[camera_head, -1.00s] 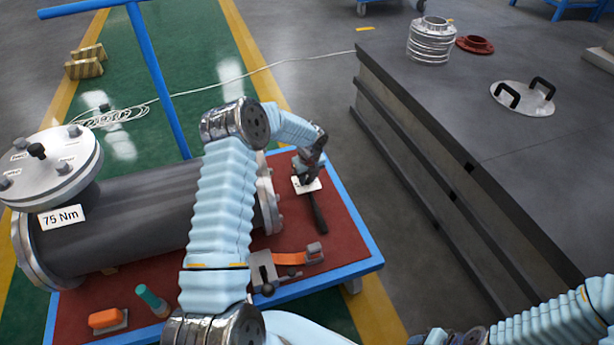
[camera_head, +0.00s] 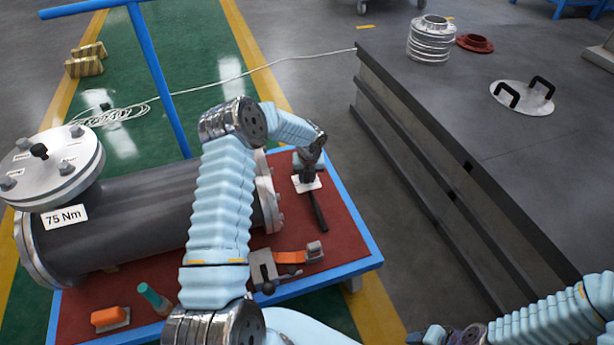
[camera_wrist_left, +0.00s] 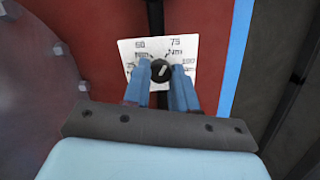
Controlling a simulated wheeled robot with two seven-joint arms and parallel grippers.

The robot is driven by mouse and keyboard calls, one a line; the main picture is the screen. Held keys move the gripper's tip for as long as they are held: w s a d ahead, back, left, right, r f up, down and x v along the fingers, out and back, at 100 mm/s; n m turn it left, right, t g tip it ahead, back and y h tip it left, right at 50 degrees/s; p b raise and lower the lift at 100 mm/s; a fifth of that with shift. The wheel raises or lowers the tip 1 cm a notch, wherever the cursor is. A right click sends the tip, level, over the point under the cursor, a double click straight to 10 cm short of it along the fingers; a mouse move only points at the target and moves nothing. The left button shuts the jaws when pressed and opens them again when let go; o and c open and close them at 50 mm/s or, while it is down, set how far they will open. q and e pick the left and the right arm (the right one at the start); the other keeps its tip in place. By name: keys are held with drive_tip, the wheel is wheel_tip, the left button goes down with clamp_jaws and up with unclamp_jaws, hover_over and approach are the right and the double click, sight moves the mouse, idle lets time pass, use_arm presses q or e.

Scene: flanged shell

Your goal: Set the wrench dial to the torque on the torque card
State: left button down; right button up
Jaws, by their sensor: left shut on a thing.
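The torque card (camera_head: 65,217) on the dark cylindrical vessel reads 75 Nm. The wrench (camera_head: 318,205) lies on the red cart top, its dark handle pointing toward the front. Its white dial plate (camera_wrist_left: 182,52) shows 50 and 75 at the top and 100 at the right; the left label is partly hidden. My left gripper (camera_head: 308,172) is over the plate. In the left wrist view, its blue fingers (camera_wrist_left: 160,80) are shut on the round black dial knob (camera_wrist_left: 160,69). The knob's light mark tilts up and right, roughly toward 75. Of my right gripper (camera_head: 430,336), only a small part shows at the bottom edge.
The vessel (camera_head: 140,215) with its bolted lid (camera_head: 75,180) fills the cart's left side. A clamp with an orange strap (camera_head: 292,258), an orange block (camera_head: 108,316) and a teal-capped cylinder (camera_head: 152,297) lie in front. A large dark bench (camera_head: 450,110) stands right, beyond a floor gap.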

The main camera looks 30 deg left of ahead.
sight(309, 189)
use_arm(q)
drive_tip(key=c, duration=0.9)
unclamp_jaws()
drive_tip(key=shift+r, duration=0.1)
wheel_tip(309, 189, up, 13)
drive_tip(key=s+d+p, duration=0.1)
drive_tip(key=shift+s+d+r, duration=0.2)
drive_tip(key=shift+s+d, duration=0.15)
